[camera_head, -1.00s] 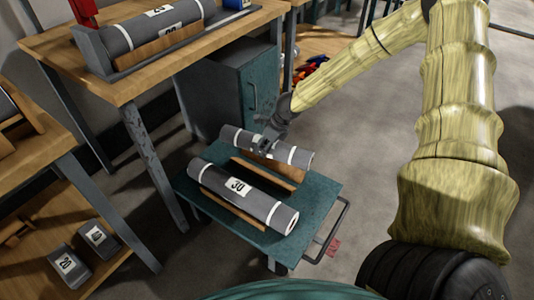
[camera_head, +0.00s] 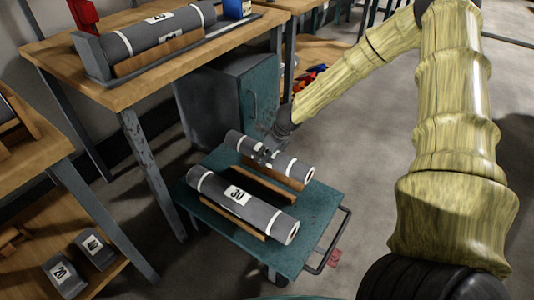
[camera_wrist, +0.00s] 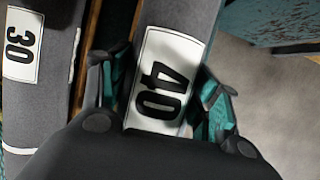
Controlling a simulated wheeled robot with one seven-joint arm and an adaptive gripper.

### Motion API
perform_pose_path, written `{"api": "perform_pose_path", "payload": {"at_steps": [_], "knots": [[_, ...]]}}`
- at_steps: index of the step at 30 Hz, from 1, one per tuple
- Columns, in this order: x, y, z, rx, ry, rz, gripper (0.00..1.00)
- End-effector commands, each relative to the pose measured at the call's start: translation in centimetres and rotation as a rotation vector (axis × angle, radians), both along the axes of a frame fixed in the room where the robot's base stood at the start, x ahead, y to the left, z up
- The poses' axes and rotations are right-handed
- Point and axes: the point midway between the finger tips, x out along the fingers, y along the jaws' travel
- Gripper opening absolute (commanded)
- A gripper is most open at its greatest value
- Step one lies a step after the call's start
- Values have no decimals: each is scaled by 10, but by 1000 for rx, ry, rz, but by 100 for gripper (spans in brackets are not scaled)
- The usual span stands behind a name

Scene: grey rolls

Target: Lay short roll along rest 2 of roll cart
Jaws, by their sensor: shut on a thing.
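My gripper (camera_head: 264,155) is shut on the short grey roll (camera_head: 293,168) around its middle. The wrist view shows this roll's white label reading 40 (camera_wrist: 162,80) between the fingers. The roll has white bands near its ends and is at the far side of the teal roll cart (camera_head: 318,205), over a wooden rest (camera_head: 288,181). It lies nearly parallel to that rest; whether it touches it I cannot tell. A longer grey roll labelled 30 (camera_head: 262,212) lies along the near rest (camera_head: 232,219) of the cart. No rest number is readable.
A wooden workbench (camera_head: 120,88) bearing another grey roll (camera_head: 145,35) stands at the left, with a teal cabinet (camera_head: 262,88) behind the cart. Lower left is a shelf with blocks marked 20 (camera_head: 62,272) and 40 (camera_head: 92,245). Open floor lies to the right.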

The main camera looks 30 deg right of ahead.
Motion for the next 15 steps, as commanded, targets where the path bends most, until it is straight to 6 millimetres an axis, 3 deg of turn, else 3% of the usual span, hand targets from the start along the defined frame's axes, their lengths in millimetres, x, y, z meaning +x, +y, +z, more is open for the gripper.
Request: {"api": "perform_pose_path", "payload": {"at_steps": [15], "knots": [[0, 0, -44, 1, 0, 0, 30]]}}
